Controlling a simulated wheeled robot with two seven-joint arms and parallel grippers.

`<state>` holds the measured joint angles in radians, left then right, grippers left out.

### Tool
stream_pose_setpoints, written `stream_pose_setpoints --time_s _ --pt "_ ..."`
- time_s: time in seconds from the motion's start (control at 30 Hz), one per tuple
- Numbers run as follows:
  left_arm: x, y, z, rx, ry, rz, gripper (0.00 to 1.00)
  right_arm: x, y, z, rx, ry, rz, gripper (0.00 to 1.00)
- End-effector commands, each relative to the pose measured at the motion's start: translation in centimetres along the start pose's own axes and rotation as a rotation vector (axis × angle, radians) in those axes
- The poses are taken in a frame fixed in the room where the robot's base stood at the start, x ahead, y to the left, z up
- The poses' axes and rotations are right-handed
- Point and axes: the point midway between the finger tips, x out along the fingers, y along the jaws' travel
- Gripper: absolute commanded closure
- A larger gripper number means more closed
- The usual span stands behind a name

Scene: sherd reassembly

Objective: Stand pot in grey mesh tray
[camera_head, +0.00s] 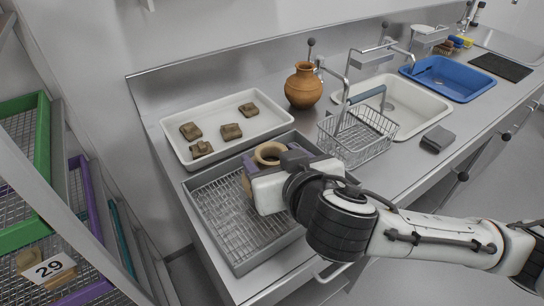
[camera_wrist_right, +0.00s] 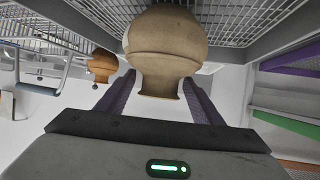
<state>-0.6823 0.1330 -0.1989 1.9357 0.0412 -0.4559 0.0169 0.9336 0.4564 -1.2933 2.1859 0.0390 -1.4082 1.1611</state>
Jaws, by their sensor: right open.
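A tan pot (camera_head: 268,153) with a round body and flared mouth is upright, mouth up, over the grey mesh tray (camera_head: 212,210) at its back right part. In the right wrist view the same pot (camera_wrist_right: 165,40) appears upside down, with the tray's mesh (camera_wrist_right: 240,20) behind its body. My right gripper (camera_head: 248,172) is open, its two purple fingers on either side of the pot's neck and body. The gripper hides much of the pot in the head view. I cannot see the base's contact with the mesh. My left gripper is not in view.
A white tray (camera_head: 168,133) with several brown sherds lies behind the mesh tray. An orange pot (camera_head: 305,87) stands on the counter near the wall. A wire basket (camera_head: 355,140) is to the right, beside the sink (camera_head: 425,108). Crate racks stand at the left.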

Motion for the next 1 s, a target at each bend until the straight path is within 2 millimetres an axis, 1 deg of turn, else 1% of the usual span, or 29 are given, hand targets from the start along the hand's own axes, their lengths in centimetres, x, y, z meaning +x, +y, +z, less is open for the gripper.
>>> stream_pose_setpoints --time_s 0.07,0.13,0.23,0.37,0.53,0.57,0.6,0.7,0.83,1.0 --pt "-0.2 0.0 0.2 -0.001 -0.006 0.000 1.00 -0.1 0.0 -0.3 -0.001 0.001 0.000 0.39" --pt "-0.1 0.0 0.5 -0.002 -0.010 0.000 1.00 -0.7 0.0 -0.2 0.001 0.000 -0.001 0.39" --pt "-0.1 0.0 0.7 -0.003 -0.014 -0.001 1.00 -2.2 -0.1 -0.2 0.000 0.000 -0.003 0.39" --pt "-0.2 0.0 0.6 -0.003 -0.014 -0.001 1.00 -5.2 -0.1 -0.2 0.001 0.001 -0.005 0.39" --pt "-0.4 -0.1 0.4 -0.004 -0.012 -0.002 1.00 -9.5 -0.1 -0.2 0.002 0.000 -0.006 0.39" --pt "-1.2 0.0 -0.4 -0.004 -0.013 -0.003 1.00 -9.8 0.1 -0.8 0.002 -0.004 0.000 0.39" --pt "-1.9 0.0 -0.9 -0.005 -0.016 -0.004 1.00 -10.0 0.1 -0.9 0.002 -0.007 0.003 0.39" --pt "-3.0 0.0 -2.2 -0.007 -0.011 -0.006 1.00 -10.6 0.2 -0.8 0.003 -0.006 0.004 0.39" --pt "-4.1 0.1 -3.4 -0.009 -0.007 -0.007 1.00 -11.4 0.1 -0.7 0.003 -0.005 0.003 0.39" --pt "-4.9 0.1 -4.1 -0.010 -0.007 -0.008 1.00 -12.0 0.1 -0.5 0.002 -0.003 0.001 0.39"
